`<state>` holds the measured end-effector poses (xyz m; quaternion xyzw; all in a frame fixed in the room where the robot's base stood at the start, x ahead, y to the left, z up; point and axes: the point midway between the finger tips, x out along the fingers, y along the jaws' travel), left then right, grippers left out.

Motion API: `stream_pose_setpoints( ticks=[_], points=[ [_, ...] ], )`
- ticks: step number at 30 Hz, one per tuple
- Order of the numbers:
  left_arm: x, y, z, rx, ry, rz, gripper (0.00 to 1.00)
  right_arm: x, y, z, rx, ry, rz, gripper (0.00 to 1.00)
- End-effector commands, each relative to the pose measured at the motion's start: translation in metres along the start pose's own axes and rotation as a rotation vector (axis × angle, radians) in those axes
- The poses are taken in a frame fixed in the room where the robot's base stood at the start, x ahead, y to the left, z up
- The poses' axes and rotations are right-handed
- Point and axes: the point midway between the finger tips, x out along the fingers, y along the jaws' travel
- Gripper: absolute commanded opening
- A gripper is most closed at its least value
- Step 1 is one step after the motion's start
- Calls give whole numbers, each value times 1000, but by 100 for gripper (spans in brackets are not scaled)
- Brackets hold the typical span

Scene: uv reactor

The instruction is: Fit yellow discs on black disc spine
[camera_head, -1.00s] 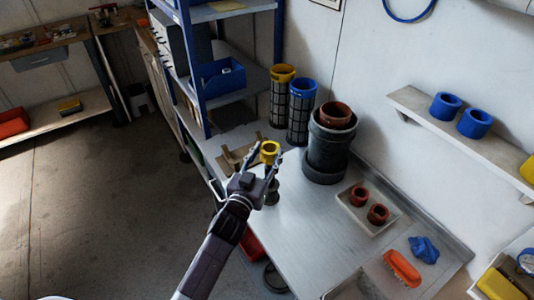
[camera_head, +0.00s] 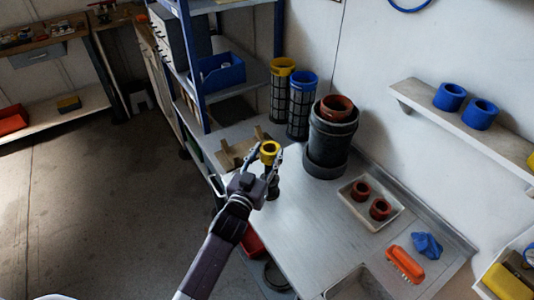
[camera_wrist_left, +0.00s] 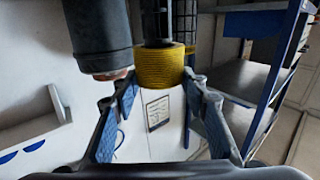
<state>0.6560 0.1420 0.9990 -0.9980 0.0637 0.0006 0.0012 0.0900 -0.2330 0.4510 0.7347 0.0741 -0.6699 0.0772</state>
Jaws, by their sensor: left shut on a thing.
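My left gripper (camera_head: 269,158) is shut on a yellow disc (camera_head: 270,148), a thick ring with an open middle. The ring is held over the table's left part. In the left wrist view, which looks upside down, the ribbed yellow disc (camera_wrist_left: 161,68) sits between the blue-padded fingertips (camera_wrist_left: 160,80). A dark post (camera_wrist_left: 157,22), likely the black disc spine, lines up with the disc there. In the head view a dark upright piece (camera_head: 272,189) shows below the gripper, partly hidden. I cannot tell whether the disc is around the post. My right gripper is out of view.
Yellow-topped (camera_head: 282,90) and blue-topped (camera_head: 301,105) mesh cylinders stand behind. A large dark pot (camera_head: 328,145) stands right of the gripper. A white tray (camera_head: 355,209) holds two reddish rings. A wooden stand (camera_head: 240,150) is close by on the left. The middle table surface is clear.

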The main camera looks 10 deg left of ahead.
Motion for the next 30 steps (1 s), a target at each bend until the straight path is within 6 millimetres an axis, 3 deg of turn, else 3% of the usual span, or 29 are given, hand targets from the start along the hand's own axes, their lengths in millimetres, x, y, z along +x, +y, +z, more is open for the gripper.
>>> stream_pose_setpoints(
  ticks=[30],
  points=[
    [0,0,32,-1,1,0,17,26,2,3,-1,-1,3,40]
  ],
)
